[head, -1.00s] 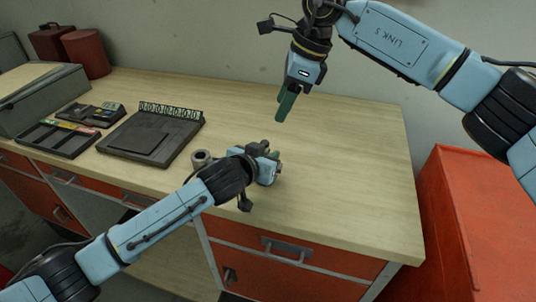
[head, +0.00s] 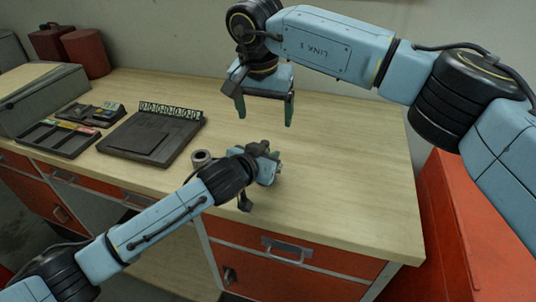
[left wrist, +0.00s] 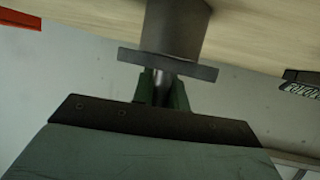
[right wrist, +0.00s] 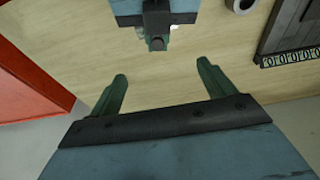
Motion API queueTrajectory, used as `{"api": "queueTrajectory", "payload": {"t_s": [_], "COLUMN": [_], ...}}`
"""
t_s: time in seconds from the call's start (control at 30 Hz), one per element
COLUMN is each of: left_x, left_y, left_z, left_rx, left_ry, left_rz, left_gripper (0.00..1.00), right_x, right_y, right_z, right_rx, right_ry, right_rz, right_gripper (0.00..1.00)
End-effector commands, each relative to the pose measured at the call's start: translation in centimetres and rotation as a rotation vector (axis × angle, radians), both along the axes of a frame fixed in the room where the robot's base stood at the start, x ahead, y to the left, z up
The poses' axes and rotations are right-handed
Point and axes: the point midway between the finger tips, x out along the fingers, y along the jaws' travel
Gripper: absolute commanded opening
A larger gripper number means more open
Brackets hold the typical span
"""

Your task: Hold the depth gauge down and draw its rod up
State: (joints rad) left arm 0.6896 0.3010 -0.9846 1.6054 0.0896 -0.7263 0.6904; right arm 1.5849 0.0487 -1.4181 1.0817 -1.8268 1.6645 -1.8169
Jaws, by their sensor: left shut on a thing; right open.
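The depth gauge (head: 263,148) stands on the bench, mostly hidden by my left gripper (head: 273,157) in the head view. In the left wrist view it is a grey cylinder (left wrist: 176,28) with a flat crossbar, and the left fingers (left wrist: 160,88) are shut around a narrow metal part beside that bar. My right gripper (head: 266,119) points down, open and empty, above the gauge in the head view. Its fingers are spread wide and apart from it.
A grey ring (head: 201,158) lies left of the left gripper. A dark board with a row of numbers (head: 150,137) and a dark divided tray (head: 57,139) are further left. A red cabinet (head: 465,220) stands right of the bench. The bench top (head: 360,165) is clear at right.

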Motion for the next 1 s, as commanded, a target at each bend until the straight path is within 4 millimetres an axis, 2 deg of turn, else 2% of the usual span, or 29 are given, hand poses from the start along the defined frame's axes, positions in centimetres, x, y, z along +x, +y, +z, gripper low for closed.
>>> {"api": "queueTrajectory", "payload": {"t_s": [0.17,0.6,0.8,1.0], "left_x": [0.0,0.0,0.0,0.0], "left_y": [0.0,0.0,0.0,0.0], "left_z": [0.0,0.0,0.0,0.0], "left_rx": [0.000,0.000,0.000,0.000], "left_ry": [0.001,0.001,0.001,0.001], "left_rz": [0.000,0.000,0.000,0.000], "left_gripper": [0.00,0.00,0.00,0.00], "right_x": [-0.1,0.0,0.0,0.0], "right_y": [0.0,0.0,0.0,0.0], "right_z": [-1.6,-7.5,-8.7,-8.9], "right_rx": [-0.003,-0.002,-0.002,-0.002], "right_ry": [0.003,0.003,0.001,0.001], "right_rz": [0.006,0.005,0.004,0.004], "right_gripper": [0.82,0.82,0.82,0.82]}}
